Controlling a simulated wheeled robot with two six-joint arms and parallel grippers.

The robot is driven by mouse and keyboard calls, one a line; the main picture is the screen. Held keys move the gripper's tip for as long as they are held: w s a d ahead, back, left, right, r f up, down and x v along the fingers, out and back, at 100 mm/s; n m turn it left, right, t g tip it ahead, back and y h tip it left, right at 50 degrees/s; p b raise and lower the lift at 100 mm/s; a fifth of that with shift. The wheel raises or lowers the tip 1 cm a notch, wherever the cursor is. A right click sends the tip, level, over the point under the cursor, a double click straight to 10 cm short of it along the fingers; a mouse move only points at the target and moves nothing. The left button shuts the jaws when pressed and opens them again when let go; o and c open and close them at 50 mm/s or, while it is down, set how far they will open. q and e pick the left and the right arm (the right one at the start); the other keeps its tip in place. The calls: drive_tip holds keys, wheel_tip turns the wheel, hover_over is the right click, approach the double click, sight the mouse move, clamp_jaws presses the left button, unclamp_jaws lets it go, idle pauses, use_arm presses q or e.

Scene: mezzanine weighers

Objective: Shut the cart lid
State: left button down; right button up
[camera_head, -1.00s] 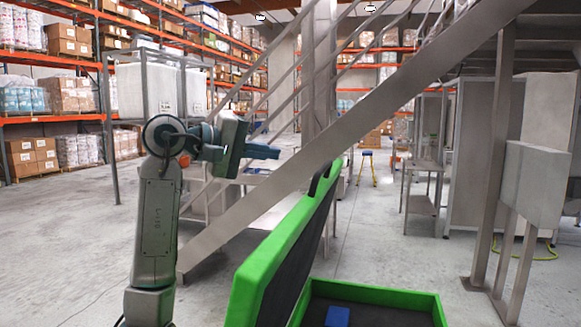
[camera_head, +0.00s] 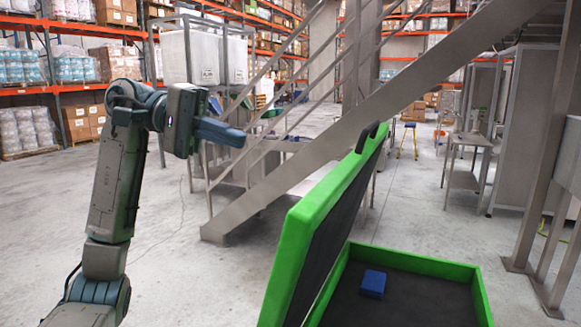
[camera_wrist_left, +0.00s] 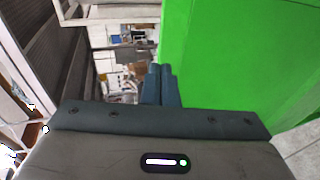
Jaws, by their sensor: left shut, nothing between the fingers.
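The cart has a green-rimmed box (camera_head: 405,262) with a dark inside, low at the right in the head view. Its lid (camera_head: 310,225) stands open and tilted up on the left side of the box, green outside and dark inside, with a dark handle at its top. The lid's green outer face also fills the right of the left wrist view (camera_wrist_left: 230,60). My left gripper (camera_head: 243,138) is shut and empty, to the left of the lid and apart from it in the head view. Its closed blue fingers show in the wrist view (camera_wrist_left: 161,85). My right gripper is not in view.
A small blue block (camera_head: 373,283) lies inside the box. A metal staircase (camera_head: 330,150) rises behind the lid toward the upper right. Steel tables (camera_head: 465,180) and shelving stand farther back. The floor left of the lid is clear.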

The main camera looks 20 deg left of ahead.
use_arm(q)
drive_tip(key=s+a+m+g, duration=0.1)
drive_tip(key=s+g, duration=0.1)
drive_tip(key=s, duration=0.1)
drive_tip(key=p, duration=0.8)
approach(314, 186)
drive_tip(key=x, duration=0.5)
drive_tip(key=shift+w+d+f, duration=0.2)
drive_tip(key=shift+d, duration=0.2)
drive_tip(key=shift+w+d+f, duration=0.2)
drive_tip(key=shift+d, duration=0.2)
drive_tip(key=shift+h, duration=0.3)
